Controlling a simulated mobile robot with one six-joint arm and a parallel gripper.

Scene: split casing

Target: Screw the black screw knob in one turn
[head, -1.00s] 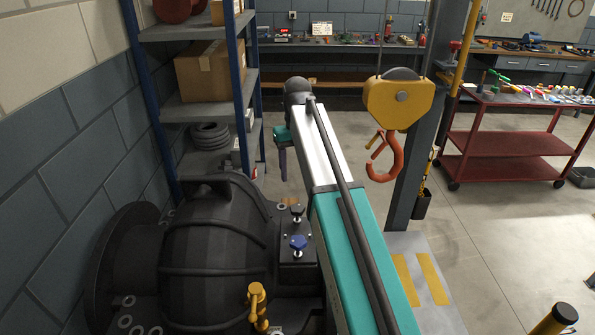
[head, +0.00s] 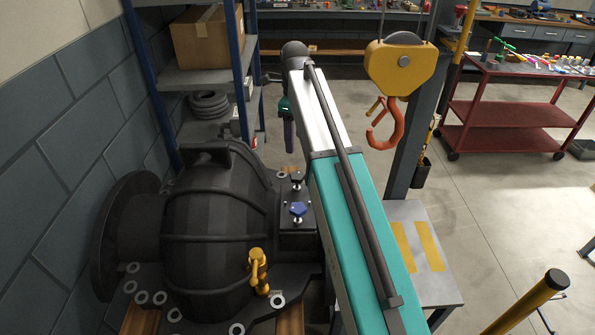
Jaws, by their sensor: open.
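The black screw knob (head: 297,178) stands upright on a small dark plate at the right side of the black casing (head: 215,235). A blue knob (head: 298,209) stands on the same plate, just nearer to me. My gripper (head: 290,150) hangs at the far end of my teal and white arm, pointing down. It is open and empty, and appears above and beyond the black knob, apart from it. Its fingers overlap in this view, so the gap between them is hidden.
A yellow valve-like fitting (head: 259,270) stands on the casing's near flange. A yellow hoist block with an orange hook (head: 386,125) hangs right of my arm. A blue-framed shelf (head: 190,78) stands behind the casing. A red cart (head: 512,110) is at the right; open floor lies before it.

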